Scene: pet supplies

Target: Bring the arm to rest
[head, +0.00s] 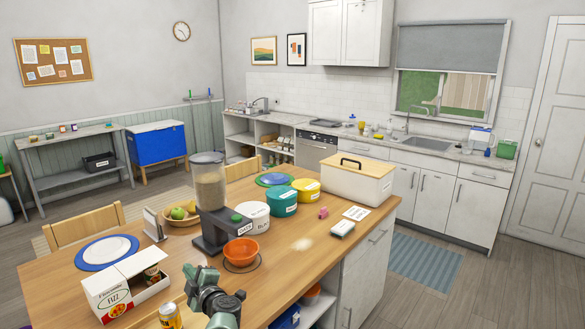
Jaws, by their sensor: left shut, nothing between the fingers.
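My left arm and gripper (193,274) rise from the bottom edge of the head view, over the near part of the wooden island top (300,240). The gripper is dark grey and green, and it is shut with nothing held. It appears just in front of the orange bowl (241,252) and to the right of the white and red box (128,284). Whether its tips touch the counter cannot be told. My right gripper is not in view.
A tall food dispenser (211,190) stands behind the gripper, beside several round canisters (282,201) and a white bin with a wooden lid (357,180). A can (170,317) stands at the bottom left of the gripper. The island's right front is mostly clear.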

